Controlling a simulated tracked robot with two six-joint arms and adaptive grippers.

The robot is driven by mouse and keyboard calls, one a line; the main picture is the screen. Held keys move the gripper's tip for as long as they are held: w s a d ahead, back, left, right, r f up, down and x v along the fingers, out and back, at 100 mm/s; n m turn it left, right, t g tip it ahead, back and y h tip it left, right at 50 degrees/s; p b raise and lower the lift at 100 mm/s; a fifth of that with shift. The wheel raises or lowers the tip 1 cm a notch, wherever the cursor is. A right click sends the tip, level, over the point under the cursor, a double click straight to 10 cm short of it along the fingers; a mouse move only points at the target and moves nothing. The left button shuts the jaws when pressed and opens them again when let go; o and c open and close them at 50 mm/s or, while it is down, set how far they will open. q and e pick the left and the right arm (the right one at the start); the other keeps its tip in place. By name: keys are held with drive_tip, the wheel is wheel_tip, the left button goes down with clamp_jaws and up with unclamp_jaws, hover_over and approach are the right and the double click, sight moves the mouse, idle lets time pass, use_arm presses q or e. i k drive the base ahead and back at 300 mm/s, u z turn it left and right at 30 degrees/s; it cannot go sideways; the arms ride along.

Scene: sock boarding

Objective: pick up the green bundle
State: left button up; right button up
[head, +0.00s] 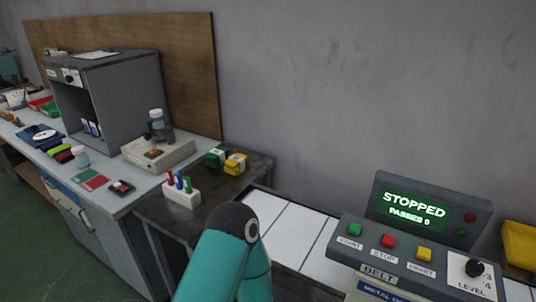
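A small green bundle (216,157) with a lighter band sits on the dark side table, near its back edge. A yellow bundle (235,164) with a similar band sits close beside it, to its right and slightly nearer. Neither of my grippers shows in this view. A teal and black part of one of my arms rises from the bottom middle, in front of the belt and well below the bundles in the picture. Nothing covers the green bundle from the front.
A white holder with red, blue and green pens (180,192) stands at the dark table's near left. White belt slabs (290,235) lie to the right. A control panel (410,245) reads "STOPPED, PASSES 0". A grey workbench (135,200) with a cabinet (110,95) is left.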

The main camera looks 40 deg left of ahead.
sight(216, 157)
drive_tip(key=z, duration=1.35)
drive_tip(key=k, duration=2)
drive_tip(key=u, duration=4.35)
drive_tip(key=k, duration=0.1)
drive_tip(key=z, duration=4.15)
drive_tip(key=i, duration=0.1)
drive_tip(key=u, duration=2.55)
drive_tip(key=i, duration=1)
drive_tip(key=z, duration=0.1)
